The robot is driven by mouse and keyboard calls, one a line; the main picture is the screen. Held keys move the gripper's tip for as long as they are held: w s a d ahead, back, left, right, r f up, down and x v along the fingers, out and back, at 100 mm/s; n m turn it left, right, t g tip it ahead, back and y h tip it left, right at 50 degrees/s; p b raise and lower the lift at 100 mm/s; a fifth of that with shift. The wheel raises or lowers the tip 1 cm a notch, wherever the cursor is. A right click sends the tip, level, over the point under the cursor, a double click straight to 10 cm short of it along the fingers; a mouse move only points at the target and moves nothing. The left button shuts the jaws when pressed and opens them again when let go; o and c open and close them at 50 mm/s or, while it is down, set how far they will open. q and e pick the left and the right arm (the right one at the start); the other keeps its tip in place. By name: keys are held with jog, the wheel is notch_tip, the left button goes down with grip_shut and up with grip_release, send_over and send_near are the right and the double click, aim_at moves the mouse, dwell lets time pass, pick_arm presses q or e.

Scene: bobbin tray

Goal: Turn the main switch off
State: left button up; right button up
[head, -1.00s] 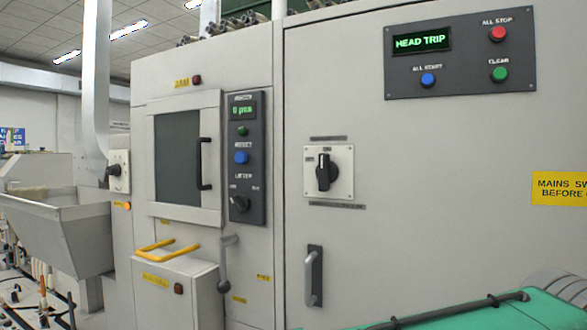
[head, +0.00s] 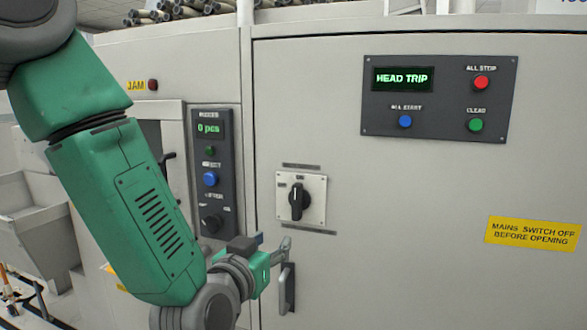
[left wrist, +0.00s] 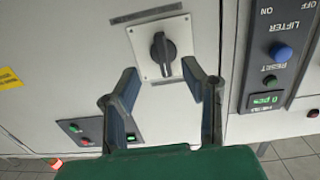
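The main switch (head: 298,200) is a black rotary knob on a square white plate on the grey cabinet door; its handle stands upright, toward the top label. It also shows in the left wrist view (left wrist: 163,50), which looks upside down. My left gripper (head: 286,246) is just below the switch plate in the head view. In the left wrist view my left gripper (left wrist: 161,74) is open and empty, its two fingers apart with the knob seen between and beyond the tips. I cannot tell the exact gap to the knob. My right gripper is not in view.
A door handle (head: 287,288) sits below the switch, close to my gripper. A panel (head: 440,100) above right reads HEAD TRIP and has buttons. A narrow control strip (head: 212,172) with a lifter knob stands left. A yellow label (head: 532,233) is at right.

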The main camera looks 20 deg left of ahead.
pick_arm(q)
send_near(292, 199)
jog(key=shift+t+y, duration=0.3)
jog(key=shift+t, duration=0.1)
jog(key=w+p, duration=0.1)
jog(key=w, duration=0.2)
jog(key=w+p, duration=0.1)
jog(key=w, duration=0.3)
jog(key=w+p, duration=0.1)
jog(key=w, duration=0.2)
jog(key=shift+w+d+f, duration=0.25)
jog(key=shift+f, duration=0.15)
jog(key=shift+w, duration=0.25)
jog(key=shift+w+d, duration=0.1)
jog(key=shift+d, duration=0.5)
jog(key=shift+d+r, duration=0.1)
jog(key=shift+c, duration=0.5)
jog(key=c, duration=0.6)
jog(key=shift+a, duration=0.2)
grip_shut()
jog(key=shift+a, duration=0.25)
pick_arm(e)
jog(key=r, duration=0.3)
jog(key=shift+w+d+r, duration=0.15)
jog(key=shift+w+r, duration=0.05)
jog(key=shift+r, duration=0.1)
